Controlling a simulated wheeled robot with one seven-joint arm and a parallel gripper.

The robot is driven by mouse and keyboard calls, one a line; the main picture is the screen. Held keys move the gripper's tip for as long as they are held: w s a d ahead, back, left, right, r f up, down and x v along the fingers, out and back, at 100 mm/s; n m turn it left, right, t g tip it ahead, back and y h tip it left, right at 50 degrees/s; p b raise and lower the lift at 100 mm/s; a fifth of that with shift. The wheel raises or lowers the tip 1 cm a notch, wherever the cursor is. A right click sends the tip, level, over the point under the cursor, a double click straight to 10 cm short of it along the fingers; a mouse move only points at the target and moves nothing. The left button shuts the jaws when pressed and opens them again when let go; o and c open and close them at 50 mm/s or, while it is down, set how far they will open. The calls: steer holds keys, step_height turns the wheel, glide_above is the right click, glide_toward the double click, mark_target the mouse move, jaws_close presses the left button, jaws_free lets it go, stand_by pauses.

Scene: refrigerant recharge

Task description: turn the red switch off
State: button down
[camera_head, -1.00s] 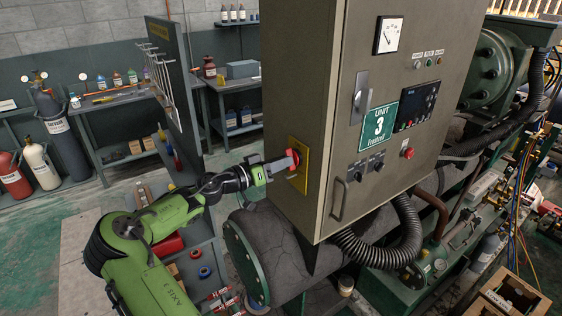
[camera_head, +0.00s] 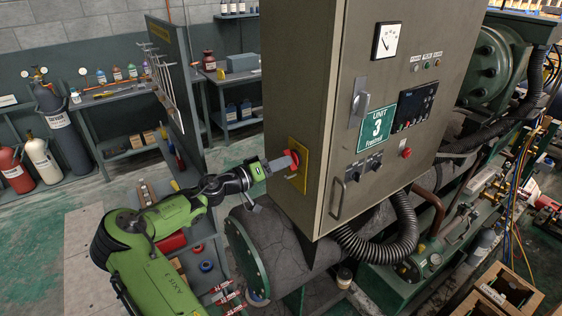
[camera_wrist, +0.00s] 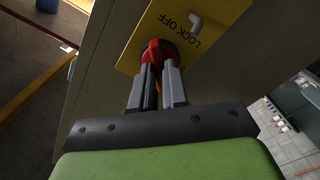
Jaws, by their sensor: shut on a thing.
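The red switch (camera_head: 293,160) sits on a yellow plate (camera_head: 302,178) on the left side of the grey control cabinet (camera_head: 335,110). My gripper (camera_head: 286,162) reaches it from the left. In the wrist view my gripper (camera_wrist: 159,72) has both grey fingers closed on the red switch (camera_wrist: 160,52). The fingers hide part of its handle. The yellow plate (camera_wrist: 215,28) there carries "LOCK OFF" lettering and a white hook-like piece (camera_wrist: 194,22). I cannot tell the switch's exact setting.
The cabinet front has a meter (camera_head: 387,40), a door handle (camera_head: 338,198) and a red button (camera_head: 406,153). A large pipe (camera_head: 290,240) lies below the cabinet. A tool panel (camera_head: 168,80) and workbench (camera_head: 120,97) stand behind my arm, with gas cylinders (camera_head: 42,160) at left.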

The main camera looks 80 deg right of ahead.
steer(key=shift+f, duration=0.15)
steer(key=n+p, duration=0.2)
steer(key=n, duration=0.4)
steer(key=shift+n, duration=0.4)
steer(key=c, duration=1.6)
jaws_free()
steer(key=shift+n, duration=0.6)
steer(key=o, duration=0.4)
steer(key=shift+w, duration=0.1)
steer(key=shift+a, duration=0.1)
steer(key=v, duration=0.9)
